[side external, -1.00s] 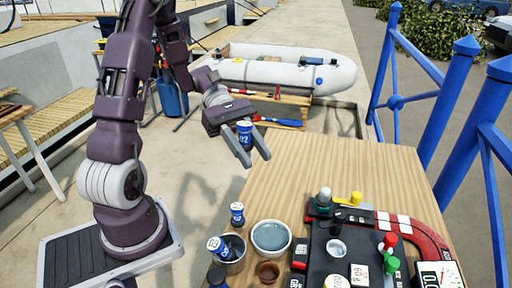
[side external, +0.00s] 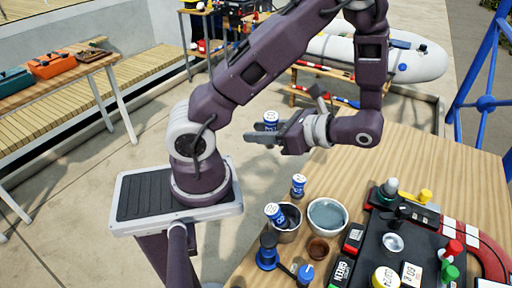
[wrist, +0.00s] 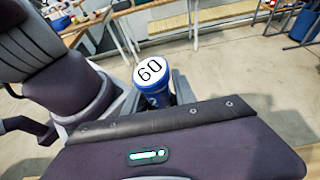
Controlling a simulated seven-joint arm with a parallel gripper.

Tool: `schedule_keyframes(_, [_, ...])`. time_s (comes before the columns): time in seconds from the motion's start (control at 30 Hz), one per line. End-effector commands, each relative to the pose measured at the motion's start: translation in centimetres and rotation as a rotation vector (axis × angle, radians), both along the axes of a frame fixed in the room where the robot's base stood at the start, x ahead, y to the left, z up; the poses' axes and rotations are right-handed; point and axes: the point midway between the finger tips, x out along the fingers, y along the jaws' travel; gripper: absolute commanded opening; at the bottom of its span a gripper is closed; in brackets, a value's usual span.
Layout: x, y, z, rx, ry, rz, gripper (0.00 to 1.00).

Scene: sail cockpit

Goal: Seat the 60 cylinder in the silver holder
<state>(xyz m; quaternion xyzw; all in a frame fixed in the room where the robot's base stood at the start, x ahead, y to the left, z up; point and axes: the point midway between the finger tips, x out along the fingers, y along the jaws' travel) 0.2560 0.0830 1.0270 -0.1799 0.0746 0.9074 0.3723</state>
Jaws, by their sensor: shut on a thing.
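The 60 cylinder (wrist: 158,98) is blue with a white top marked 60. My gripper (side external: 262,134) is shut on it. In the side view the cylinder (side external: 271,119) stands roughly upright between the fingers, high in the air left of the table. The fingers hide part of its lower body. A silver ring-like round (side external: 393,243) lies on the black panel, well to the right of and below my gripper. A silvery metal cup (side external: 287,234) stands at the table's left side with a tilted blue cylinder in it. I cannot tell which is the silver holder.
The table (side external: 420,160) also bears another blue cylinder (side external: 298,186), a white bowl (side external: 328,214), a small brown cup (side external: 318,249), the black panel (side external: 425,253) with coloured knobs, and a red curved track (side external: 486,247). The table's back area is clear.

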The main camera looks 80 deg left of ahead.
Motion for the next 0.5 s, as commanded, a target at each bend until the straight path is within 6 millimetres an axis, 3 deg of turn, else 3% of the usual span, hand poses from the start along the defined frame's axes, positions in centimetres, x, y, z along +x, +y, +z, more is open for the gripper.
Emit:
schedule_keyframes(0.13, [4.5,1.0,0.4,0.000,-0.001,-0.379,0.00])
schedule_keyframes(0.27, [9.0,0.4,1.0,0.000,-0.001,-0.693,0.00])
schedule_keyframes(0.37, [12.5,-1.0,1.6,0.000,-0.002,-0.929,0.00])
schedule_keyframes(0.5, [17.3,-4.8,2.6,-0.001,-0.003,-1.270,0.00])
